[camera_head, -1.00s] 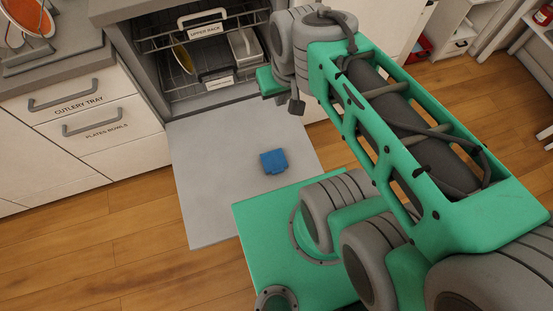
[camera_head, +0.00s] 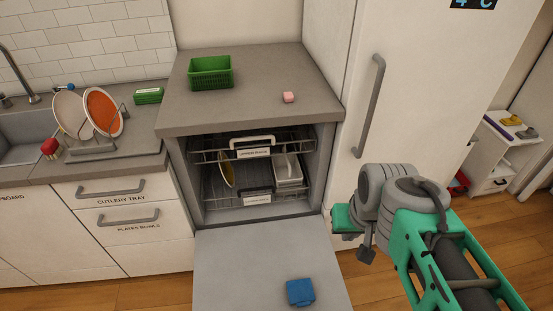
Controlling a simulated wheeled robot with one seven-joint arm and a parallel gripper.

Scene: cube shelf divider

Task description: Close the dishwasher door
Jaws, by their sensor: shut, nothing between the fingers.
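The dishwasher (camera_head: 194,180) stands under the counter with its door (camera_head: 235,262) folded down, lying open toward me. A blue block-like item (camera_head: 300,292) rests on the inner face of the door, near its right side. Inside are an upper rack (camera_head: 215,157) and a lower rack (camera_head: 222,200), both pushed in, with a yellow-edged plate (camera_head: 227,170) and a grey container (camera_head: 288,170). My gripper (camera_head: 366,255) is to the right of the door, in front of the fridge. It looks shut and empty, apart from the door; its fingertips are small in view.
The fridge (camera_head: 430,90) with a long handle (camera_head: 369,108) stands at the right. A dish rack (camera_head: 105,147) with plates is left. Wooden floor (camera_head: 135,295) is free left of the door.

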